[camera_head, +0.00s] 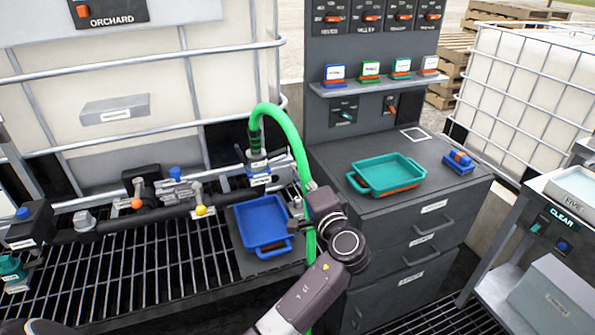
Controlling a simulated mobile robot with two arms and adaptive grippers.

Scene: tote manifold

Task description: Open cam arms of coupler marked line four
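A green hose (296,142) arches down to a dark coupler (256,150) on the manifold pipe (120,222). The coupler has small light and blue parts around it and a blue-edged label (260,181) below; its lettering is too small to read, and I cannot make out how its cam arms stand. My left arm comes up from the bottom, in front of the hose. My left gripper (299,207) is small and partly hidden behind its wrist, right of the blue tray and below the coupler. Its fingers are not clear enough to judge. My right gripper is not in view.
A blue tray (247,228) sits beside the manifold over a grating (110,285). A teal tray (408,172) and a blue block (459,159) are on the grey cabinet (345,168). Valves with orange (136,203) and yellow (202,210) knobs line the pipe. Caged totes stand behind.

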